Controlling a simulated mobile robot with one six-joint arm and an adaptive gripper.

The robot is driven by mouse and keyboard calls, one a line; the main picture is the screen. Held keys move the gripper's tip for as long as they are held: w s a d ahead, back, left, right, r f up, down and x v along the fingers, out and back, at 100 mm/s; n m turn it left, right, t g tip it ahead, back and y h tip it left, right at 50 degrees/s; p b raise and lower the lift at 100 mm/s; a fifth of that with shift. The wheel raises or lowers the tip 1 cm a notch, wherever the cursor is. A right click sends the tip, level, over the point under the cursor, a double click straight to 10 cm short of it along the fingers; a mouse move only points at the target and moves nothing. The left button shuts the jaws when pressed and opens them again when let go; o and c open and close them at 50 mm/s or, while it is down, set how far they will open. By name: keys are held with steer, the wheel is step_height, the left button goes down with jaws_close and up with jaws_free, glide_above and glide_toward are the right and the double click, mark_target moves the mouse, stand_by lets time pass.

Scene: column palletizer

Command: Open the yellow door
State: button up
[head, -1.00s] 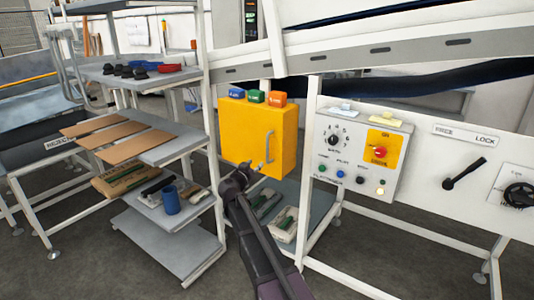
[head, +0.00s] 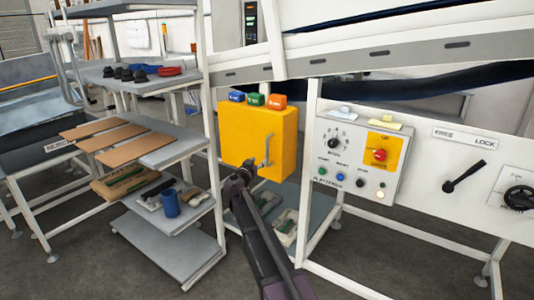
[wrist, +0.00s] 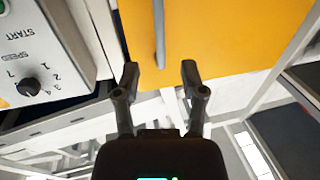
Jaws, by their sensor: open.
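The yellow door (head: 240,140) is the front of a yellow box on the white frame and looks shut. A grey vertical bar handle (head: 268,150) stands on its right side. My gripper (head: 248,167) is at the lower front of the door, left of the handle's lower end in the head view. In the wrist view, my gripper (wrist: 160,74) is open and empty. The handle (wrist: 159,35) lines up with the gap between the fingertips, with its near end just beyond them. I cannot tell whether anything touches. The yellow face (wrist: 220,35) fills the wrist view's upper middle.
Blue, green and orange blocks (head: 256,99) sit on top of the box. A control panel (head: 358,155) with a knob and buttons is close on the right. A grey shelf rack (head: 165,150) with cardboard sheets stands on the left. A lower shelf (head: 310,210) lies beneath.

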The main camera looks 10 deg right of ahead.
mark_target(267, 153)
steer(key=x, duration=0.9)
steer(key=shift+w+d, duration=0.2)
steer(key=shift+w, duration=0.05)
jaws_close()
